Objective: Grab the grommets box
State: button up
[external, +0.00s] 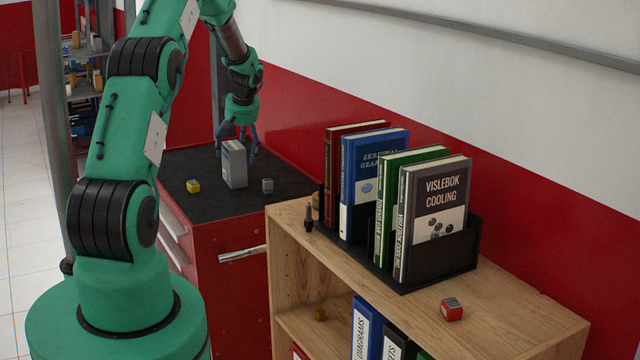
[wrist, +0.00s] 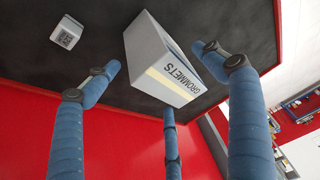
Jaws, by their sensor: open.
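The grommets box (external: 234,165) is a light grey upright box on the black top of a red tool cabinet. It also shows in the wrist view (wrist: 165,62), with the word GROMMETS on a white and yellow label. My gripper (external: 237,150) is just above and around the upper part of the box. In the wrist view its blue fingers (wrist: 160,85) are spread, with the box between and beyond the fingertips. The gripper is open and holds nothing. I cannot tell whether any finger touches the box.
A yellow block (external: 193,186) and a small grey cube (external: 267,185) lie on the cabinet top (external: 215,205), one on each side of the box. The cube also shows in the wrist view (wrist: 67,37). A wooden shelf (external: 500,325) with several books stands in front, to the right.

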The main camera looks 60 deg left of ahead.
jog(key=shift+x, duration=2.1)
jog(key=c, duration=1.5)
jog(key=shift+r, duration=0.2)
jog(key=shift+w+r, duration=0.1)
jog(key=shift+r, duration=1.4)
jog(key=shift+s+d+r, duration=0.15)
jog(key=shift+s+d, duration=0.05)
jog(key=s+d, duration=0.3)
jog(key=d, duration=0.1)
jog(key=s+d+r+b, duration=0.1)
jog(key=s+d, duration=0.2)
jog(key=d, duration=0.1)
jog(key=s+d, duration=0.3)
jog(key=d, duration=0.1)
jog(key=shift+d+r+b, duration=0.2)
jog(key=shift+d+b, duration=0.1)
jog(key=shift+b, duration=0.1)
